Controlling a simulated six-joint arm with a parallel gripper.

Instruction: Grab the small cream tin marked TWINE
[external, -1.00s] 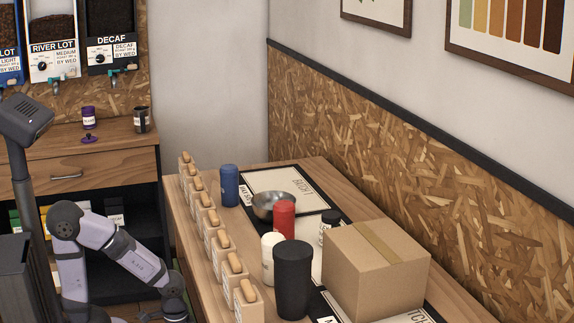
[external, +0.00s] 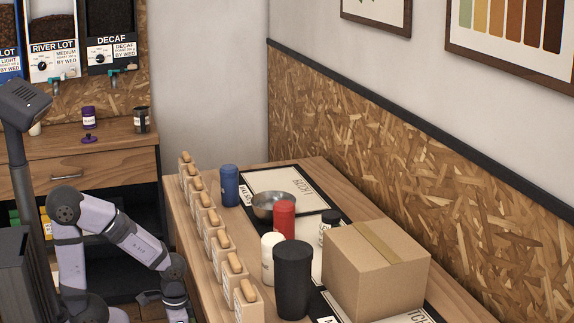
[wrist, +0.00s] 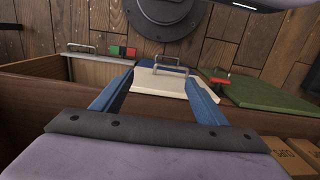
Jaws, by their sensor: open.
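No marking TWINE can be read in either view, so I cannot pick out that tin for sure. A small cream container (external: 272,258) stands upright on the right-hand counter, behind a black canister; its marking is too small to read. A small pale object (external: 35,129) is partly hidden behind the dark post on the back counter. My gripper (wrist: 158,82) is open in the wrist view, its two blue fingers apart. Between and beyond them is a flat cream panel (wrist: 155,83) with a grey handle. In the external view my wrist is cut off at the bottom edge.
The counter (external: 180,235) holds a row of wooden-topped boxes (external: 213,245), a blue tin (external: 229,186), a steel bowl (external: 272,204), a red canister (external: 284,218), a black canister (external: 292,280) and a cardboard box (external: 375,270). In the wrist view, brown wooden walls (wrist: 255,122) lie close by.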

